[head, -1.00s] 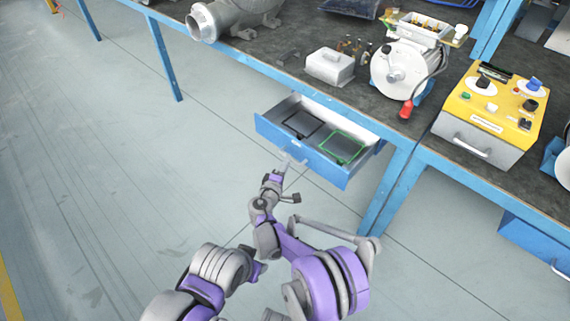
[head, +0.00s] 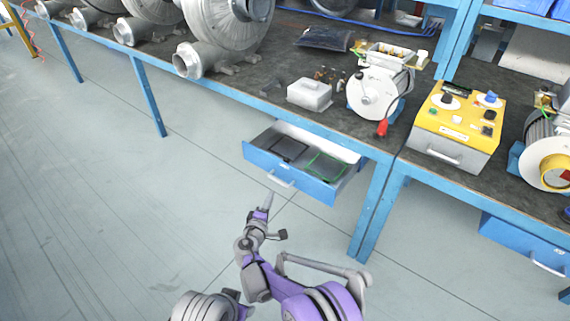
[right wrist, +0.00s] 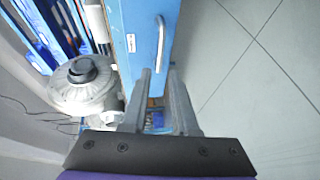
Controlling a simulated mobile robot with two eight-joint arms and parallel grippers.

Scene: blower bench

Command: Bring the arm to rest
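My right arm comes up from the bottom of the head view, and its right gripper (head: 268,201) is just below the handle (head: 281,180) of an open blue drawer (head: 318,187). In the right wrist view the two fingers (right wrist: 159,72) stand apart with nothing between them. The handle (right wrist: 160,42) shows beyond the fingertips, apart from them. The drawer holds a black-framed item (head: 289,149) and a green-framed item (head: 326,167). My left gripper is not in view.
The blue-framed workbench (head: 225,84) carries blowers (head: 232,27), a white box (head: 310,94), a motor unit (head: 376,92) and a yellow control box (head: 457,122). A bench leg (head: 372,215) stands right of the drawer. The floor (head: 95,215) at left is clear.

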